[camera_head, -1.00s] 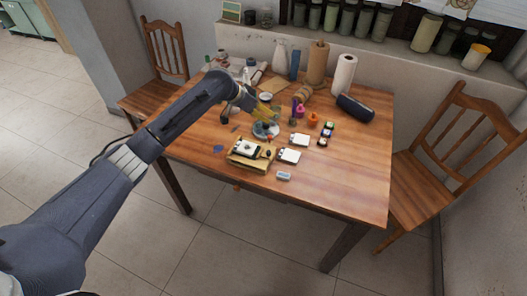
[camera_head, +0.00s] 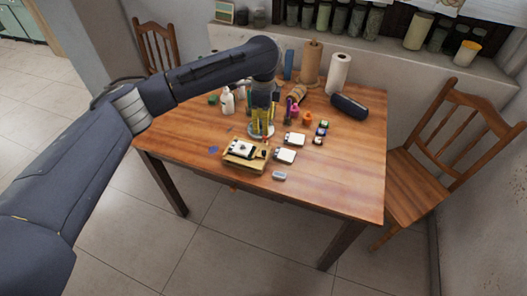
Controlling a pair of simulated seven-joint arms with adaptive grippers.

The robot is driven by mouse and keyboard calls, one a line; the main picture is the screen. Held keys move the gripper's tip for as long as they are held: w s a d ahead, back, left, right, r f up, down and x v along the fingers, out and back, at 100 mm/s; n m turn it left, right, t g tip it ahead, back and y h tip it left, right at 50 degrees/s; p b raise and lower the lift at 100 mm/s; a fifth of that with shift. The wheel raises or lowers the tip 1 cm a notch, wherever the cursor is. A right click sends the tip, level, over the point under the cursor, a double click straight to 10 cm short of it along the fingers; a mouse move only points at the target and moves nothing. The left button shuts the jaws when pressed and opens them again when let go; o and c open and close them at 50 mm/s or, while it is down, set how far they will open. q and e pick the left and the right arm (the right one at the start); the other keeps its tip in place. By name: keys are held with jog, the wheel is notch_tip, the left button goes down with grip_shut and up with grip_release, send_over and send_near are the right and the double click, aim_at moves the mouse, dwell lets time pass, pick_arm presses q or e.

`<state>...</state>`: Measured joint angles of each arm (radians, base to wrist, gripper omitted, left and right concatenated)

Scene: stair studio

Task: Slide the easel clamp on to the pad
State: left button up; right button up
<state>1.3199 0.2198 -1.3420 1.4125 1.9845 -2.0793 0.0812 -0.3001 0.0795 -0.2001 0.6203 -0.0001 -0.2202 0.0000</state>
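The easel (camera_head: 233,162) is a low yellow-tan wooden piece near the front left of the table. A white pad with a dark mark (camera_head: 243,149) lies on it. Dark parts show at its right end, but I cannot tell whether they are the clamp. My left gripper (camera_head: 261,131) points down behind the easel, over a round grey dish (camera_head: 271,133). Its yellow fingers look close together; their gap and any contact with the dish are too small to make out. My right gripper is not in view.
Two white cards (camera_head: 295,139) (camera_head: 285,156) lie right of the easel, with small dark-sided blocks (camera_head: 321,132) beyond. A small grey block (camera_head: 279,176) lies in front. Bottles, paper rolls and a dark cylinder (camera_head: 349,107) fill the back. The table's right front is clear.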

aim_at(264, 151)
pick_arm(q)
jog(key=f, duration=1.4)
jog(key=shift+w+f, duration=0.2)
jog(key=shift+f, duration=0.15)
grip_shut()
